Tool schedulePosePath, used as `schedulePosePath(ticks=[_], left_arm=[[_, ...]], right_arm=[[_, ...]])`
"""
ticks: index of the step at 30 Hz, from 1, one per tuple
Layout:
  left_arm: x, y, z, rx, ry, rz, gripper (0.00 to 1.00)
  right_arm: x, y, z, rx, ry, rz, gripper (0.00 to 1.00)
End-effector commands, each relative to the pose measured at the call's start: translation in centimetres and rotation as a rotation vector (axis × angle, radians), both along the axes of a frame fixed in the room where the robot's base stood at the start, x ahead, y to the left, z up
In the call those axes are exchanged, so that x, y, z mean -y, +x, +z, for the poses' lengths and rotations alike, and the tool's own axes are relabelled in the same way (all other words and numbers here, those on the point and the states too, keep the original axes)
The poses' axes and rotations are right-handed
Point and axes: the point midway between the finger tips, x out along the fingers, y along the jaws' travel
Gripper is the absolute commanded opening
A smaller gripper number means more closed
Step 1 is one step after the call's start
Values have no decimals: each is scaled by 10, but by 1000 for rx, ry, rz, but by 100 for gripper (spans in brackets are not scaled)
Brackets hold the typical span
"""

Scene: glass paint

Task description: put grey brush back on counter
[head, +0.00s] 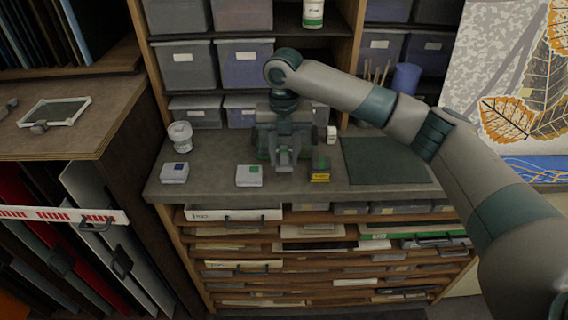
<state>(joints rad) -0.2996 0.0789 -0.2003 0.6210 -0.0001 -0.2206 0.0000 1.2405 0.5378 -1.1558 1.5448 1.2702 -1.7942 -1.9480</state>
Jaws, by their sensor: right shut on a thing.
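My right gripper (284,162) reaches down from the upper right, low over the middle of the dark counter (216,158). It is shut on a small grey thing, which fits the grey brush; the gripper hides most of it and its outline is hard to make out. I cannot tell whether it touches the counter. My left gripper is not in view.
Grey bins (184,66) stand behind; a blue cup (406,79) is at back right.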

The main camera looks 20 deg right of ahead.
Motion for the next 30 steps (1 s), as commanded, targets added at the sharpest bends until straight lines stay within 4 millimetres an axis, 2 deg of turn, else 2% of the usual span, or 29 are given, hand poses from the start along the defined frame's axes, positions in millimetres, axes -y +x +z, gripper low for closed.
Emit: schedulePosePath(ticks=[8, 18, 29, 30], left_arm=[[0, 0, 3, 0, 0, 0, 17], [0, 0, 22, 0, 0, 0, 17], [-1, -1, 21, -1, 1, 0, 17], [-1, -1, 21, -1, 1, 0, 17]], right_arm=[[0, 0, -3, 0, 0, 0, 16], [0, -1, -37, -1, 0, 0, 16], [0, -1, -41, 0, 1, 0, 16], [0, -1, -41, 1, 1, 0, 39]])
